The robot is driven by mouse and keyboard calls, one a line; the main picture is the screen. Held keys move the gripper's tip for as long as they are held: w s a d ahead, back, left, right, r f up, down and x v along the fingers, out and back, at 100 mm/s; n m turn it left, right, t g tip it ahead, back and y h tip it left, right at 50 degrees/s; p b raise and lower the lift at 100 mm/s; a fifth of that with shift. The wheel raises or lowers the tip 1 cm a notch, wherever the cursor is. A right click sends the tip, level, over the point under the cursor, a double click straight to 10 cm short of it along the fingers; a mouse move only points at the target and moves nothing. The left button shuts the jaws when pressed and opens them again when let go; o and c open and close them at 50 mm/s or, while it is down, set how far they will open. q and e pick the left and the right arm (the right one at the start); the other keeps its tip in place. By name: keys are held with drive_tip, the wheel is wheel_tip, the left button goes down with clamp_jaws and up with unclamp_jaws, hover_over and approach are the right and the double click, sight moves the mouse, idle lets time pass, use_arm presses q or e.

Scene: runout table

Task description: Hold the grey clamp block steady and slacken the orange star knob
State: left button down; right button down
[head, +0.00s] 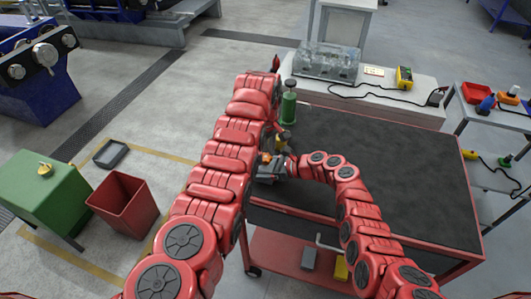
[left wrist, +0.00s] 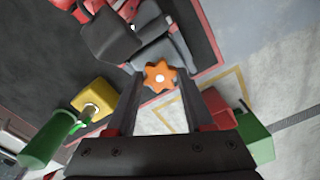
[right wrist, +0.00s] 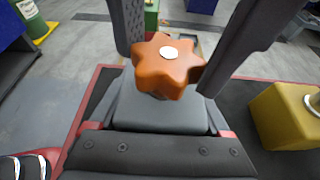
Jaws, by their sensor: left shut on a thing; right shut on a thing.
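The orange star knob (right wrist: 166,72) sits on top of the grey clamp block (right wrist: 160,112) at the table's left edge. The knob also shows in the left wrist view (left wrist: 160,76) and as a small orange spot in the head view (head: 265,157). My left gripper (left wrist: 158,82) has its two fingertips on either side of the knob and is shut on it. My right gripper (right wrist: 158,105) is shut on the clamp block, below the knob. In the head view my left arm hides much of the contact.
A yellow block (right wrist: 283,116) and a green bottle (head: 289,108) stand close by on the dark tabletop (head: 390,165). The tabletop to the right is clear. A red bin (head: 124,204) and a green cabinet (head: 45,190) stand on the floor at left.

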use_arm(q)
drive_tip(key=shift+n, duration=0.8)
drive_tip(key=n, duration=0.2)
drive_tip(key=shift+n, duration=0.3)
drive_tip(key=shift+c, duration=1.6)
unclamp_jaws()
drive_tip(key=shift+r, duration=0.1)
drive_tip(key=shift+r, duration=2.95)
use_arm(e)
unclamp_jaws()
